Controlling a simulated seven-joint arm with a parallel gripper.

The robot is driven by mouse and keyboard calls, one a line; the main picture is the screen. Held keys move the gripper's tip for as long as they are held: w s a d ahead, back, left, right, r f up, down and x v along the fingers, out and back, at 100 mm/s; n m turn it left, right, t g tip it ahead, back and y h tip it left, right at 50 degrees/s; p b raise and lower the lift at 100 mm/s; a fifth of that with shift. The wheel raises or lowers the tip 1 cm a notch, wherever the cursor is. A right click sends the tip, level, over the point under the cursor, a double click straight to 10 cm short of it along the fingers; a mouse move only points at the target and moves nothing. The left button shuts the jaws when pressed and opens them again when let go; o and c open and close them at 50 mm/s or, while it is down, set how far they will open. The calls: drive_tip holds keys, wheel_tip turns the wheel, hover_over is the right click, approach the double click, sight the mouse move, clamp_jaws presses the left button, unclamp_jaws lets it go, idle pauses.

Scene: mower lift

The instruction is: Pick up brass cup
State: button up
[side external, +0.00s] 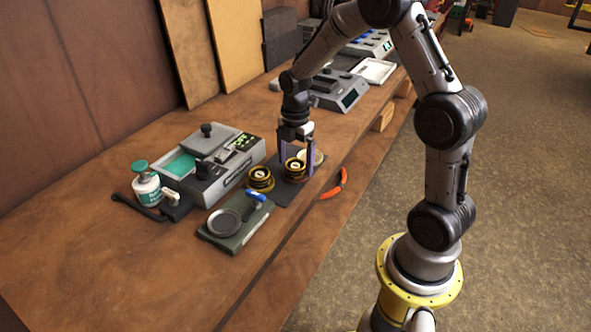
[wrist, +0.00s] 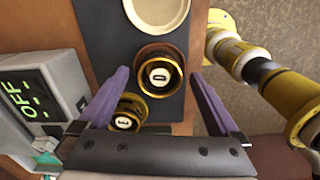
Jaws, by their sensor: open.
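Two dark cups with brass-coloured rims stand on the bench, with light discs inside. One brass cup (side external: 294,175) is on a dark mat, directly below my gripper (side external: 296,164). In the wrist view this cup (wrist: 158,76) has a "0"-like mark. It lies between the purple fingertips of my gripper (wrist: 160,73), with a gap on both sides. My gripper is open and points down; I cannot tell how far the fingertips reach down beside the cup. The second brass cup (side external: 261,179) stands just to the left; it also shows in the wrist view (wrist: 128,115), close to the left finger.
A cream dish (wrist: 157,12) sits close beyond the first cup. A grey device (side external: 212,165) with a green display stands to the left. A green plate with a round pan (side external: 225,223) lies in front. An orange-handled tool (side external: 335,186) lies near the bench edge.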

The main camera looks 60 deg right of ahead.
drive_tip(key=c, duration=1.4)
drive_tip(key=shift+c, duration=0.2)
